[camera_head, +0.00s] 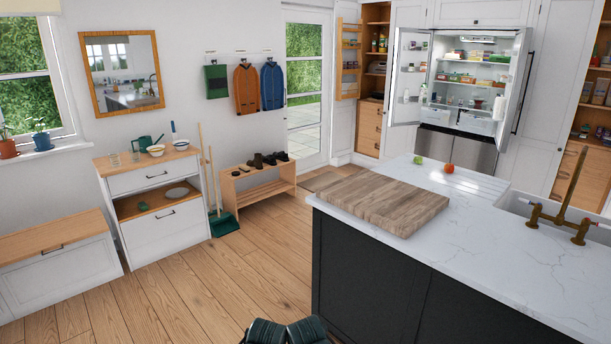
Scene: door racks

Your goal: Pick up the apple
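A small round red-orange fruit (448,168) sits on the white marble island top near its far edge, behind the wooden board. It looks like the apple, though it is too small to be certain. A small green item (418,160) lies just left of it, apart from it; I cannot tell what it is.
The kitchen island (480,236) has a thick wooden chopping board (384,198) at its near left and a brass tap (561,215) at right. An open fridge (462,85) stands behind. The wooden floor (190,285) is clear left of the island.

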